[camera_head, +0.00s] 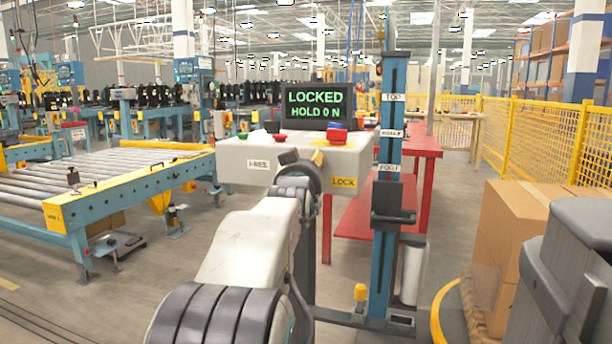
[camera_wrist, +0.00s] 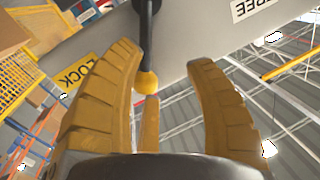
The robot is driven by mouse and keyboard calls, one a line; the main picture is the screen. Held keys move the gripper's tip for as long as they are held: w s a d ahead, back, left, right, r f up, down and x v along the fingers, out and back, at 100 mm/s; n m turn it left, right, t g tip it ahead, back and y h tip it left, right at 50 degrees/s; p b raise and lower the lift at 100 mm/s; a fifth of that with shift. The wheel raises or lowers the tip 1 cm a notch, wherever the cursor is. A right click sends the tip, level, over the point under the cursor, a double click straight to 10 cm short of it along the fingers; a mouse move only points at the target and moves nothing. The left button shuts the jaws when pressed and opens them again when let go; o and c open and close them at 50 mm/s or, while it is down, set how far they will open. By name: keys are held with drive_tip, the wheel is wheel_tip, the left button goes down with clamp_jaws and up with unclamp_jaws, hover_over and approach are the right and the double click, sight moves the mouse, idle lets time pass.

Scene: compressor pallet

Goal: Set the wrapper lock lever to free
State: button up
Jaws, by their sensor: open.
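The wrapper lock lever (camera_wrist: 146,80) is a dark rod with a yellow knob in the wrist view. It lies between the two fingers of my gripper (camera_wrist: 163,58), nearer the left finger; I cannot tell whether they touch. The gripper is open. In the head view my gripper (camera_head: 300,168) is at the front of the pale control box (camera_head: 232,160), and my arm largely hides the lever. The box has a FREE label (camera_head: 258,164) at left and a yellow LOCK label (camera_head: 344,182) at right. The screen (camera_head: 318,108) reads LOCKED, HOLD 0 N.
Red and green buttons (camera_head: 337,136) sit on top of the box. A blue mast (camera_head: 388,130) stands close on its right, with a red table (camera_head: 365,205) behind. A roller conveyor (camera_head: 100,180) is at left. Cardboard boxes (camera_head: 540,230) stand at right.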

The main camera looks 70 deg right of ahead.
drive_tip(key=shift+x, duration=1)
drive_tip(key=shift+o, duration=0.5)
drive_tip(key=shift+f, duration=0.1)
drive_tip(key=c, duration=1)
drive_tip(key=o, duration=0.8)
drive_tip(key=shift+o, duration=0.5)
drive_tip(key=shift+w, duration=0.2)
drive_tip(key=shift+a, duration=0.1)
drive_tip(key=v, duration=0.8)
drive_tip(key=shift+a+f, duration=0.15)
drive_tip(key=v, duration=1.2)
